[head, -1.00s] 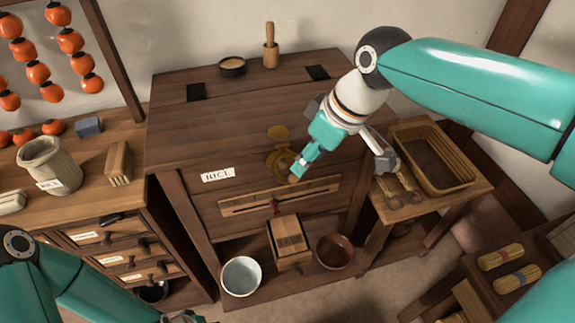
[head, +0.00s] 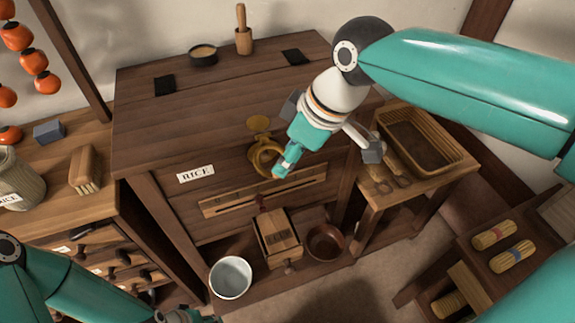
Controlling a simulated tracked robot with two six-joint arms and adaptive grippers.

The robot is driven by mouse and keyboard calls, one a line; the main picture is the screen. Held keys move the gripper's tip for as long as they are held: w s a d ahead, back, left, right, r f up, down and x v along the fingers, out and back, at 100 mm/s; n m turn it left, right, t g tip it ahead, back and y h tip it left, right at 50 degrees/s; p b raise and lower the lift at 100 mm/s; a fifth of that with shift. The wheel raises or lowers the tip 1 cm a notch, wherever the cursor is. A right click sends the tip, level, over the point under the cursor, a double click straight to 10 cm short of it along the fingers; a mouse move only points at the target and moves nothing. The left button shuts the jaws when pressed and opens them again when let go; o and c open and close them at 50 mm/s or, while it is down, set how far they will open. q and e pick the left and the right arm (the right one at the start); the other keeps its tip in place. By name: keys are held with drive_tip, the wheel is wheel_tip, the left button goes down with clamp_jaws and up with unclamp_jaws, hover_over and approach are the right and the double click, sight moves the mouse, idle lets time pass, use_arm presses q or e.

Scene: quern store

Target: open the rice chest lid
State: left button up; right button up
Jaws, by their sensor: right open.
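The rice chest is dark wood with a white "RICE" label (head: 196,174) on its front. Its lid (head: 220,100) lies flat and shut, with black hinge plates (head: 164,85) toward the back. My left gripper (head: 180,315) is partly cut off at the bottom edge.
A dark bowl (head: 203,55) and a wooden mortar with pestle (head: 243,40) stand behind the hinges. A white bowl (head: 231,277), a wooden box (head: 278,233) and a brown bowl (head: 326,242) are below the front. A basket (head: 420,140) stands at the right.

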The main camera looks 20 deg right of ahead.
drive_tip(key=x, duration=0.5)
use_arm(q)
drive_tip(key=shift+f, duration=0.2)
use_arm(e)
drive_tip(key=shift+r, duration=0.1)
